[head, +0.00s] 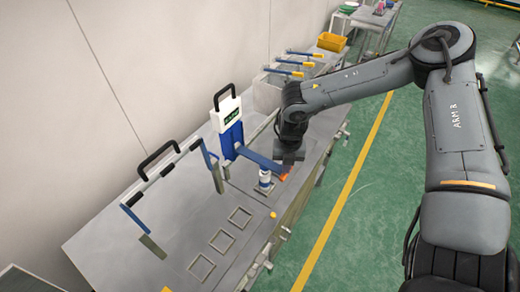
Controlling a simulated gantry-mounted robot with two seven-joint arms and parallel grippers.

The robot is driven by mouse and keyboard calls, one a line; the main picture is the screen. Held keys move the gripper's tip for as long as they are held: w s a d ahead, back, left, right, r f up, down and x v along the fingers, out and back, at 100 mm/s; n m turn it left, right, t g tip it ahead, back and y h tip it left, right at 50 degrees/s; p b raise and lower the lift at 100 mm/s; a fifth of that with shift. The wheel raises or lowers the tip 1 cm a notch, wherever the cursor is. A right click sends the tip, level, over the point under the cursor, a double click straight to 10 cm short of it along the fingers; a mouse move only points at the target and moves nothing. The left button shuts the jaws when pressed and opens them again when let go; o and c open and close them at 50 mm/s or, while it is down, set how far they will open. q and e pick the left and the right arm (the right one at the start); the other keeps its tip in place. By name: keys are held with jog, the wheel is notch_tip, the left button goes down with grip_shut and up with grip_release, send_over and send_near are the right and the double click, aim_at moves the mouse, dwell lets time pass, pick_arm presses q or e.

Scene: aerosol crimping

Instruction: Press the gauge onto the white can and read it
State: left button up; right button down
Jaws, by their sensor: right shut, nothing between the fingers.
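A small white can (265,176) with a blue band stands on the metal bench, beneath the blue lever of the press. The blue press (231,136) carries a white box with a dark display (230,115) and a black handle on top. The display's reading is too small to make out. I cannot tell a separate gauge apart from this press. The lever (262,160) slopes down to an orange tip. My right gripper (289,158) is shut and empty, just above and right of the lever; contact cannot be told. My left gripper is out of view.
A frame with a black handle (157,155) stands left of the press. Several blue levers with yellow ends (303,55) and a yellow bin (331,41) lie farther back.

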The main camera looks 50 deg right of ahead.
jog(key=shift+s, duration=0.1)
dwell(0.4)
jog(key=shift+r+p, duration=0.3)
jog(key=shift+r, duration=0.2)
notch_tip(320, 180, up, 13)
jog(key=w+p, duration=0.2)
jog(key=p, duration=0.4)
jog(key=shift+r+p, duration=0.15)
jog(key=shift+p, duration=0.25)
